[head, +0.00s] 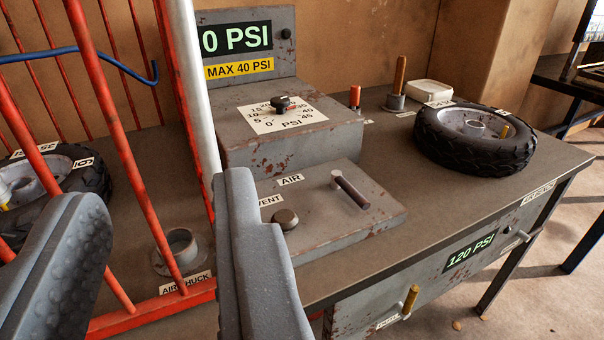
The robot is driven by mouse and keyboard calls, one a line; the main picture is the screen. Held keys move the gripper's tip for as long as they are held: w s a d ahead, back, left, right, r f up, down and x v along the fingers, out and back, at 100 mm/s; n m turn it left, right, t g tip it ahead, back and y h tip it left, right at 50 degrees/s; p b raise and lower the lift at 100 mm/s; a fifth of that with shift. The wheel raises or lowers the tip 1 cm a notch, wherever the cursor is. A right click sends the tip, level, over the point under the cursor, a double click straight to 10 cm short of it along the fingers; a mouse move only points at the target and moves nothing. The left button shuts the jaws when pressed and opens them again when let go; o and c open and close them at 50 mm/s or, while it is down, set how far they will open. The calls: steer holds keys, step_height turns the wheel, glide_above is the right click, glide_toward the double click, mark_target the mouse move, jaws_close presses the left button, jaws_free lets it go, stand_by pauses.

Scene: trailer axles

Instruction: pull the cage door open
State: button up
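The cage (165,297) stands at the left, made of orange-red bars with a red bottom rail. A pale vertical bar (197,85) runs along its right side; I cannot tell whether it is the door's handle or a post. The door looks closed, but its edges are not clear. My gripper (160,193) is open, with one grey finger at lower left and the other at lower centre. Red bars show between the fingers. The right finger overlaps the lower end of the pale bar in the picture; I cannot tell whether they touch.
Inside the cage are a wheel (62,180), a chuck holder (180,250) and a blue hooked rod (75,53). Right of it stand a gauge box (255,145) and an air valve box (365,215). Another wheel (445,150) lies on the bench (400,260). Open floor is at right.

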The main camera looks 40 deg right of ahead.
mark_target(197, 104)
steer(key=p+x, duration=0.1)
steer(key=x, duration=0.3)
steer(key=p+x, duration=0.1)
steer(key=x, duration=0.4)
steer(key=p+x, duration=0.1)
steer(key=x, duration=0.3)
steer(key=shift+w+d+f+p, duration=0.15)
steer(key=shift+d+f+p, duration=0.15)
steer(key=shift+d+f, duration=0.15)
steer(key=shift+r, duration=0.1)
jaws_close()
